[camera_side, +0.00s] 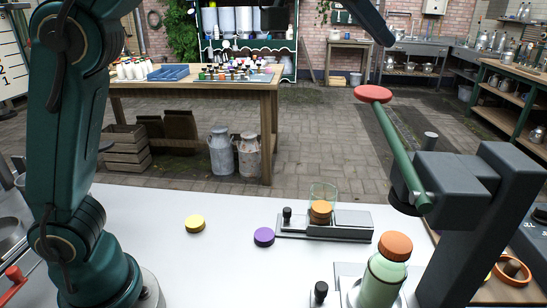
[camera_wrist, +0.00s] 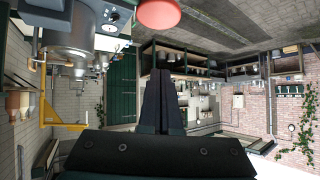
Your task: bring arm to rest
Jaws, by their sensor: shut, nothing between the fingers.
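My gripper (camera_wrist: 161,78) is shut and empty in the wrist view, its dark fingers lying together. In the side view, a dark bar that looks like my fingers (camera_side: 381,32) reaches in from the top edge, apart from and above the lever's red knob (camera_side: 373,94). The red knob also shows at the top of the wrist view (camera_wrist: 158,13). My fingers touch nothing that I can see. Most of my wrist is out of the side view.
The green lever (camera_side: 400,150) rises from a dark press.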

